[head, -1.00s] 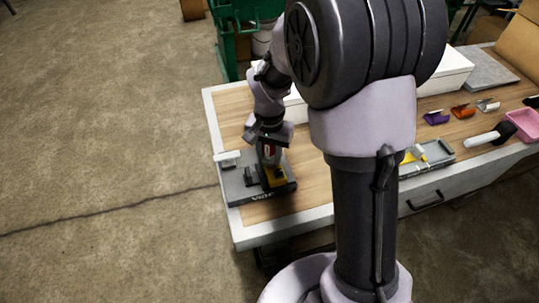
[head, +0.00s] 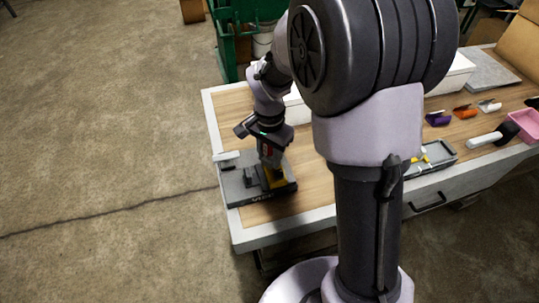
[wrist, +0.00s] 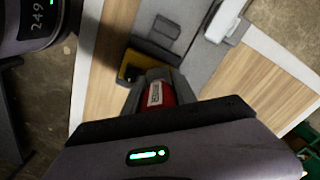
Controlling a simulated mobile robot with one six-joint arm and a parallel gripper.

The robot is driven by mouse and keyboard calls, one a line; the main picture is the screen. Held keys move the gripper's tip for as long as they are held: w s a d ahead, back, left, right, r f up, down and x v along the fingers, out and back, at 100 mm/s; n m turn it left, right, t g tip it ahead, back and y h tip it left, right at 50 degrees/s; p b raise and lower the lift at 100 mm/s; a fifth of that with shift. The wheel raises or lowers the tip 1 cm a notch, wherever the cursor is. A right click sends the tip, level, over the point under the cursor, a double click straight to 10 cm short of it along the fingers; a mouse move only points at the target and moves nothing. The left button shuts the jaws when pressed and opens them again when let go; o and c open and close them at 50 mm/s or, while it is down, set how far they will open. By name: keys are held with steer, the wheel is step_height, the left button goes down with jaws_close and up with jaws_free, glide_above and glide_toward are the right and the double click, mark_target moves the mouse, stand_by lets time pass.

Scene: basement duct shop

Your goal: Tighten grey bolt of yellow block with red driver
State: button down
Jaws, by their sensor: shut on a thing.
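My gripper (head: 267,148) is shut on the red driver (head: 266,150), which points down over the grey vise plate at the table's left end. The driver's red body with a white label also shows in the wrist view (wrist: 155,93), between my fingers. The yellow block (head: 275,179) sits at the vise, right under the driver. In the wrist view the yellow block (wrist: 125,71) is partly hidden by the driver and gripper. The grey bolt is hidden, and I cannot tell whether the driver's tip touches it.
The grey vise plate (head: 235,189) stands on the wooden table top (head: 312,187). A grey tray (head: 440,154) with yellow pieces, a pink bin (head: 525,125) and a black-headed mallet (head: 484,141) lie to the right. A green bin (head: 227,47) stands behind the table.

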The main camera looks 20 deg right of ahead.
steer(key=shift+m+b, duration=0.65)
steer(key=shift+m, duration=1.05)
steer(key=shift+m+b, duration=0.3)
steer(key=shift+m, duration=0.3)
steer(key=shift+m+b, duration=0.45)
steer(key=shift+m, duration=0.65)
steer(key=shift+m+b, duration=0.55)
steer(key=shift+m, duration=0.75)
steer(key=shift+n+p, duration=0.35)
steer(key=shift+n, duration=0.45)
steer(key=shift+r, duration=0.1)
